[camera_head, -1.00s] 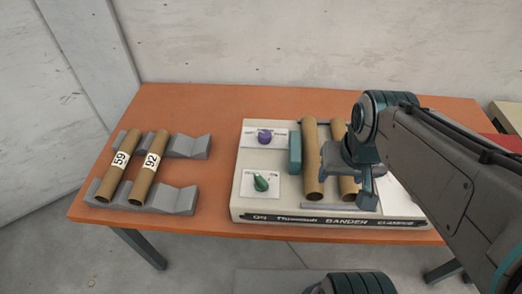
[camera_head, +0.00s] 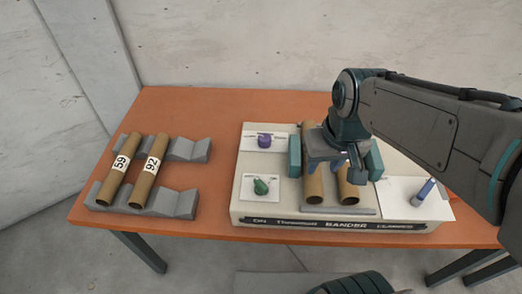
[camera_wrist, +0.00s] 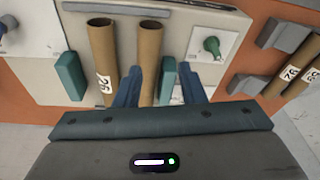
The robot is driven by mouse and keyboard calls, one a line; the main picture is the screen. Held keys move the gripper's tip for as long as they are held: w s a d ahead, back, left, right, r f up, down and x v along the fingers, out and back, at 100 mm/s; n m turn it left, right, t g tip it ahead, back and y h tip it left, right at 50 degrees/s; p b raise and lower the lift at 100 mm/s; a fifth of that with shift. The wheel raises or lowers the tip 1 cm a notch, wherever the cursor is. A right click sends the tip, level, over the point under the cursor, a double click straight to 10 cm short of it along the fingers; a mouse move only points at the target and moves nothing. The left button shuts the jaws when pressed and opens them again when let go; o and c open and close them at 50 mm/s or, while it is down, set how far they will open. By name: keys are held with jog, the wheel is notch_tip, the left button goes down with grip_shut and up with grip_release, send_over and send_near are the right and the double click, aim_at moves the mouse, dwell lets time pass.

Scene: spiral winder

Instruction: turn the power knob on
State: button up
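A green knob (camera_head: 261,186) sits on a white label plate at the machine's front left; it also shows upper right in the wrist view (camera_wrist: 212,46). A purple knob (camera_head: 264,141) is behind it on another plate. A blue-and-white handle (camera_head: 423,192) stands on the right-hand plate. The label wording is too small to tell which is the power knob. My gripper (camera_head: 334,168) is above the machine's tubes, right of the green knob. In the wrist view its blue fingers (camera_wrist: 160,87) are apart, with nothing held.
Two brown tubes (camera_head: 312,185) lie on the banding machine (camera_head: 246,208) between teal blocks (camera_head: 295,157). The orange table (camera_head: 222,115) is clear between rack and machine.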

aim_at(260, 181)
jog(key=w+a+f+n+g, duration=0.1)
jog(key=w+a+n, duration=0.2)
jog(key=a, duration=0.4)
jog(key=w+a+n+g, duration=0.1)
jog(key=w+a+n, duration=0.2)
jog(key=a, duration=0.4)
jog(key=shift+h, duration=0.4)
jog(key=f, duration=1.3)
jog(key=shift+d+f, duration=0.25)
jog(key=shift+f, duration=0.1)
jog(key=shift+s, duration=0.1)
grip_shut()
